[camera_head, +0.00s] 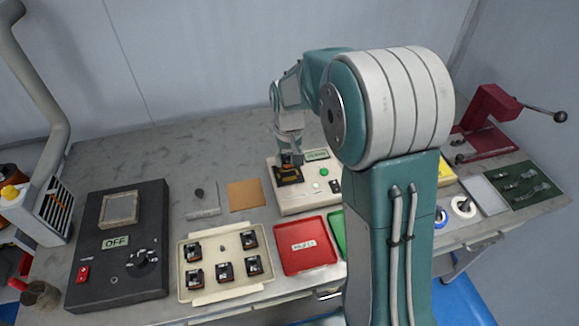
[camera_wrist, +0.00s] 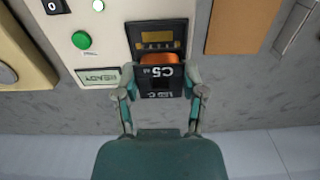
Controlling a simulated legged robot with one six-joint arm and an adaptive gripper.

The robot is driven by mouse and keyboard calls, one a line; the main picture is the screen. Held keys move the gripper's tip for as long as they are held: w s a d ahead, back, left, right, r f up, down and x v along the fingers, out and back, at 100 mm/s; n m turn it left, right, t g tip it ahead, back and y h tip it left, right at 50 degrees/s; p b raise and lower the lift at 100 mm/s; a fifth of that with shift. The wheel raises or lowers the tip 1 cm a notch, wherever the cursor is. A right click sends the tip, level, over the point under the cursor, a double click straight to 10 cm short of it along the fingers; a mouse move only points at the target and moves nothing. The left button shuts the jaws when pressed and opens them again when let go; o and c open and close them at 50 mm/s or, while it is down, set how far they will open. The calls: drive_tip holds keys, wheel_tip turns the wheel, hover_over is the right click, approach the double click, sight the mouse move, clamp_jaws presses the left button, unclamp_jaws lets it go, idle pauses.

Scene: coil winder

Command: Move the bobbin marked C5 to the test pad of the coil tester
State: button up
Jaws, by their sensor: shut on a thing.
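My gripper (camera_wrist: 163,90) is shut on the bobbin marked C5 (camera_wrist: 160,80), a black-flanged bobbin with an orange winding; its label reads upside down in the wrist view. The coil tester (camera_head: 301,203) is a cream box with a READY display (camera_wrist: 97,77) and a green button (camera_wrist: 81,40). Its test pad (camera_wrist: 158,30) is a dark square with gold contacts. In the wrist view the bobbin overlaps the lower part of the pad. In the head view my gripper (camera_head: 291,156) is at the pad's far edge. I cannot tell whether the bobbin touches the pad.
A cream tray (camera_head: 183,270) holds several bobbins. A red tray (camera_head: 305,262) and a partly hidden green tray (camera_head: 337,228) lie in front of the tester. A brown mat (camera_head: 246,194) is left of it. A black unit reading OFF (camera_head: 115,270) stands far left.

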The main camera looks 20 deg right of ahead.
sight(287, 174)
drive_tip(key=shift+w+d+f, duration=0.2)
drive_tip(key=shift+w+f, duration=0.35)
drive_tip(key=shift+f, duration=0.2)
drive_tip(key=shift+w+a+f, duration=0.1)
drive_tip(key=shift+w+f, duration=0.5)
drive_tip(key=shift+f, duration=0.2)
wheel_tip(287, 174, down, 2)
drive_tip(key=shift+f, duration=0.45)
drive_tip(key=o, duration=1.2)
drive_tip(key=shift+c, duration=0.2)
